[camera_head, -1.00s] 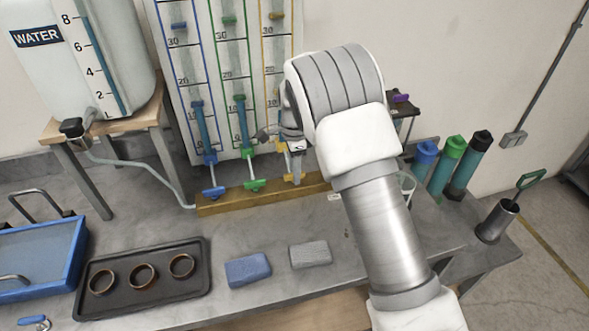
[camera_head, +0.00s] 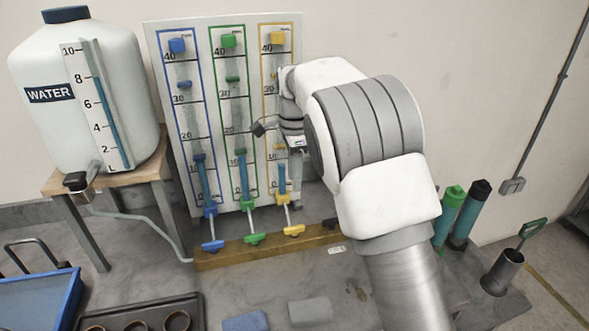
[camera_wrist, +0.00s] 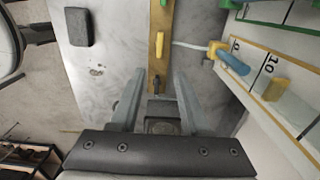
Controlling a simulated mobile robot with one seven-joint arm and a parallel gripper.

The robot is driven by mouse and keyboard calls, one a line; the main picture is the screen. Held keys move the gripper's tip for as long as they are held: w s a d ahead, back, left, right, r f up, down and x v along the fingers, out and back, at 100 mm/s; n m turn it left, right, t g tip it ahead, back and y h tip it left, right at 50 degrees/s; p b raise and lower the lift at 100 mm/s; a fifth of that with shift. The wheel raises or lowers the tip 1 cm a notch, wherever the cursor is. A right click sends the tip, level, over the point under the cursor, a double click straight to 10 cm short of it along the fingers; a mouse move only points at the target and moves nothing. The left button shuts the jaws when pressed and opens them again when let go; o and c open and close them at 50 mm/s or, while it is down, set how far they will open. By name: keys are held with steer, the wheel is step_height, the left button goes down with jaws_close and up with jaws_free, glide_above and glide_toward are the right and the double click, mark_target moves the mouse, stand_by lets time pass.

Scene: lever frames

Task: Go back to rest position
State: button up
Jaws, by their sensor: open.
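My gripper shows in the wrist view (camera_wrist: 155,105), its two grey fingers apart with nothing between them. It points down over the bench, near the wooden bar (camera_head: 225,252) that carries the blue lever (camera_head: 212,246), green lever (camera_head: 255,239) and yellow lever (camera_head: 293,231). The yellow lever also shows in the wrist view (camera_wrist: 159,44), beyond the fingertips and not touching them.
A water tank (camera_head: 85,120) stands on a wooden stand at left. A blue-rimmed tray (camera_head: 68,305), dark tray (camera_head: 195,310), blue sponge (camera_head: 245,322) and grey sponge (camera_head: 310,311) lie in front. A green-capped cylinder (camera_head: 449,215) and metal cup (camera_head: 502,272) stand at right.

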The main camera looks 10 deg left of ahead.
steer(key=shift+r, duration=0.7)
steer(key=s+d+r+n+t+y, duration=0.15)
steer(key=s+d+r+n, duration=0.45)
steer(key=s+d+r, duration=0.7)
steer(key=s+d+f+n+t, duration=0.2)
steer(key=s+d+f+n, duration=0.1)
steer(key=s, duration=0.6)
steer(key=s+d+f+n+t+h, duration=0.1)
steer(key=s+d+f+n+t, duration=0.1)
steer(key=s+d, duration=0.4)
steer(key=shift+s+f+n, duration=0.45)
steer(key=shift+s+n, duration=0.95)
steer(key=shift+s, duration=0.25)
